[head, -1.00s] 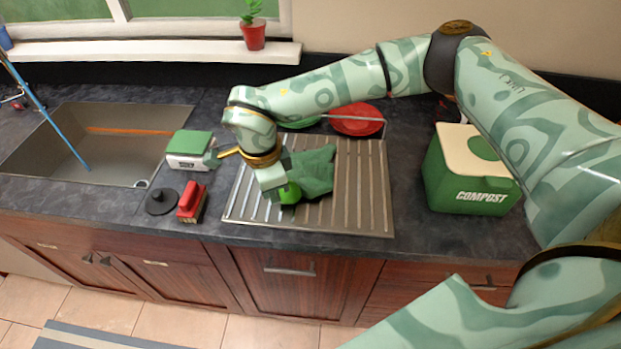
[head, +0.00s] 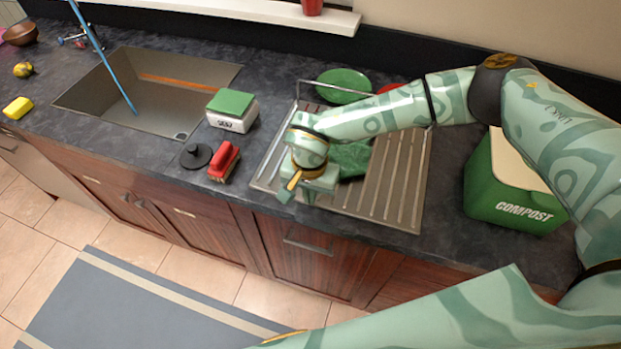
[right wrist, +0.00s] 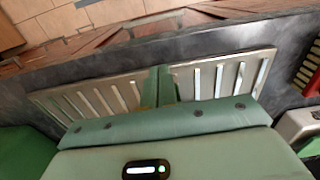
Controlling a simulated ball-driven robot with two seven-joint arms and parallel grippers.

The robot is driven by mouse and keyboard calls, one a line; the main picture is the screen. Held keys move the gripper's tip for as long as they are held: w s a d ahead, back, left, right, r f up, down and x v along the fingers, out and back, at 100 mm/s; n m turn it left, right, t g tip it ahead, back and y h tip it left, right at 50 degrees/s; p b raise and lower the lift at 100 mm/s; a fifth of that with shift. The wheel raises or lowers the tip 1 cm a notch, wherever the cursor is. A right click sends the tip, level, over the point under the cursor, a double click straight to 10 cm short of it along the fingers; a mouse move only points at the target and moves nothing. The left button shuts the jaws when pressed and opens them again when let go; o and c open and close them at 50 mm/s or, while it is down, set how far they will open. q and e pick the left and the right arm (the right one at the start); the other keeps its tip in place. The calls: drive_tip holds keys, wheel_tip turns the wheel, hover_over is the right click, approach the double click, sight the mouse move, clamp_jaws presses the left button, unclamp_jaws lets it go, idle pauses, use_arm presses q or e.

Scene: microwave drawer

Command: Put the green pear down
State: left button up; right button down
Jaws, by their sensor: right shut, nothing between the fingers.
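The green pear cannot be made out in either view now. My right gripper (head: 288,194) is over the left front part of the ridged metal drainboard (head: 404,188), tilted toward the counter's front edge. In the right wrist view its fingers (right wrist: 161,84) are together with no pear between them, and the drainboard's slats (right wrist: 213,82) show on both sides. A crumpled green cloth (head: 352,158) lies on the drainboard just behind the gripper, partly covered by it. My left gripper is in neither view.
A red-handled brush (head: 224,162), a black sink plug (head: 196,156) and a green-topped white box (head: 232,110) stand left of the drainboard, beside the sink (head: 160,112). A green plate (head: 345,84) is behind. A compost bin (head: 510,190) stands right, with bare counter between.

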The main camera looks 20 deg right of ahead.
drive_tip(key=w+d, duration=0.2)
drive_tip(key=shift+w+f, duration=0.35)
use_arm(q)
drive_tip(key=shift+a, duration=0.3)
use_arm(e)
drive_tip(key=shift+w+d, duration=0.15)
drive_tip(key=shift+w, duration=0.2)
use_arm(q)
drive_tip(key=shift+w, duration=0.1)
use_arm(e)
drive_tip(key=shift+w+d, duration=0.1)
